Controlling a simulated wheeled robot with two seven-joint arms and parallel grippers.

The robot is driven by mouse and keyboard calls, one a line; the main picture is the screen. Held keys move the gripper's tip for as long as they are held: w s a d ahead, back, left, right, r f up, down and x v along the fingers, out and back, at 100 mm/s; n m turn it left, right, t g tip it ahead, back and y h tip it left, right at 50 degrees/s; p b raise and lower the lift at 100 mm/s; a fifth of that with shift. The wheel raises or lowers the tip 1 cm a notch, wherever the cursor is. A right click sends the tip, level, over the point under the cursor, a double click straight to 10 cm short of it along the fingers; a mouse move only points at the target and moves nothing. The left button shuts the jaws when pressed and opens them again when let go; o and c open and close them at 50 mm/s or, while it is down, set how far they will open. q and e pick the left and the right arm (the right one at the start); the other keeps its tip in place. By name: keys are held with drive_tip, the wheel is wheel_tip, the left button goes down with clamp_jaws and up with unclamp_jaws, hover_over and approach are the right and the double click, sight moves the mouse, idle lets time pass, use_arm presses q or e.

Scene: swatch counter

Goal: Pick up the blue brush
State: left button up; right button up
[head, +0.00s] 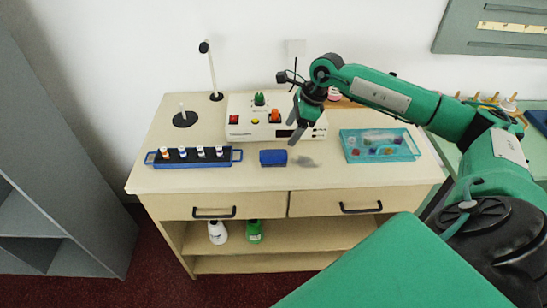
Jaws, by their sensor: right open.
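The blue brush (273,157), a small blue block, lies on the light counter top (230,178) near its front middle. My right gripper (293,130) is open and empty. It hangs above the counter, up and to the right of the brush and apart from it, in front of the white box. Its shadow falls on the counter just right of the brush. My left gripper is not in view.
A white box with coloured knobs (240,130) stands behind the brush. A blue rack of small bottles (193,157) is to the left, and a teal tray (378,157) to the right. A thin upright rod (212,75) stands at the back left.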

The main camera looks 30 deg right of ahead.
sight(275, 153)
drive_tip(key=p+x, duration=0.1)
drive_tip(key=x, duration=0.6)
drive_tip(key=shift+r, duration=0.1)
drive_tip(key=shift+w+a+f+p, duration=0.15)
drive_tip(key=shift+a+f+p, duration=0.3)
drive_tip(key=shift+p, duration=0.15)
drive_tip(key=p+x, duration=0.1)
drive_tip(key=x, duration=0.2)
drive_tip(key=shift+w+a+f, duration=0.15)
drive_tip(key=shift+a+f, duration=0.05)
drive_tip(key=shift+a, duration=0.05)
drive_tip(key=shift+w+a+f+p, duration=0.1)
drive_tip(key=shift+f+p, duration=0.2)
drive_tip(key=shift+f, duration=0.15)
drive_tip(key=c, duration=1.1)
